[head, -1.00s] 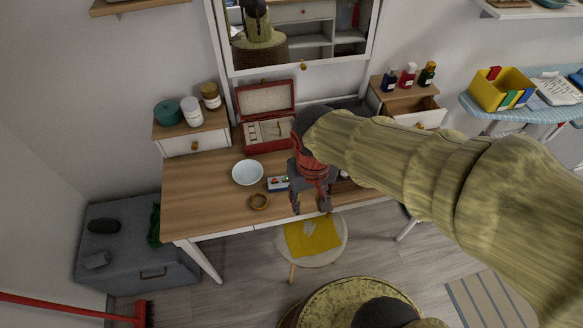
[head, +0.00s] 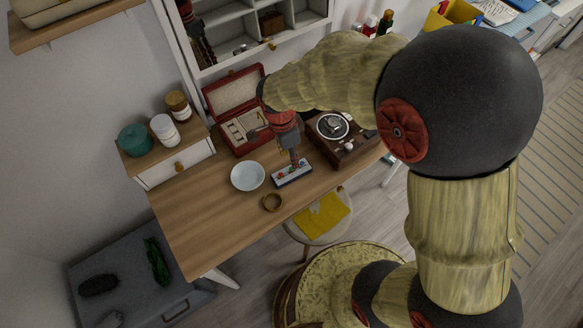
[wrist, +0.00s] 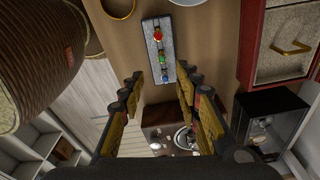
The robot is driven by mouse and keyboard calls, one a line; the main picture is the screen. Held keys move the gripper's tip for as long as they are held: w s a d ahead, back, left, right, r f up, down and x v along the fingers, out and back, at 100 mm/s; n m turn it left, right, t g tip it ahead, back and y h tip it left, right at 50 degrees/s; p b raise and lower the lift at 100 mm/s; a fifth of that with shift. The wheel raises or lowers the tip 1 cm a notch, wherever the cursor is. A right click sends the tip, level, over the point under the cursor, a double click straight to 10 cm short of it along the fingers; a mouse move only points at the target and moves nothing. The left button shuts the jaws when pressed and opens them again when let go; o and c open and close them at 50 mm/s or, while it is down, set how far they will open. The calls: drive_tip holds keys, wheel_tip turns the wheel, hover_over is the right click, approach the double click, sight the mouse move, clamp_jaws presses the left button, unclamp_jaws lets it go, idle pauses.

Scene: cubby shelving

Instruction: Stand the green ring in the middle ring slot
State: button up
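The green ring (wrist: 162,61) stands out as a small green spot on a narrow pale tray (wrist: 151,28), between a red one (wrist: 158,36) and a blue one (wrist: 165,76). In the head view the tray (head: 292,178) lies on the table, right of the white bowl. The open red jewellery box (head: 208,105) stands behind it, with a pale compartmented inside (head: 238,128); single ring slots are too small to make out. My gripper (head: 275,148) is over the table near the tray and box. In the wrist view my gripper (wrist: 153,80) has its fingers apart, with nothing between them.
Jars stand on the left drawer unit (head: 178,164). The table's left end is clear.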

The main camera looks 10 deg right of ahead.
sight(291, 168)
drive_tip(key=f+b, duration=0.1)
drive_tip(key=f, duration=0.1)
drive_tip(key=f+b, duration=0.1)
drive_tip(key=f, duration=0.2)
drive_tip(key=f+b, duration=0.1)
drive_tip(key=f, duration=0.1)
drive_tip(key=shift+w+f, duration=0.25)
drive_tip(key=shift+f, duration=0.15)
drive_tip(key=c, duration=0.3)
drive_tip(key=c, duration=0.6)
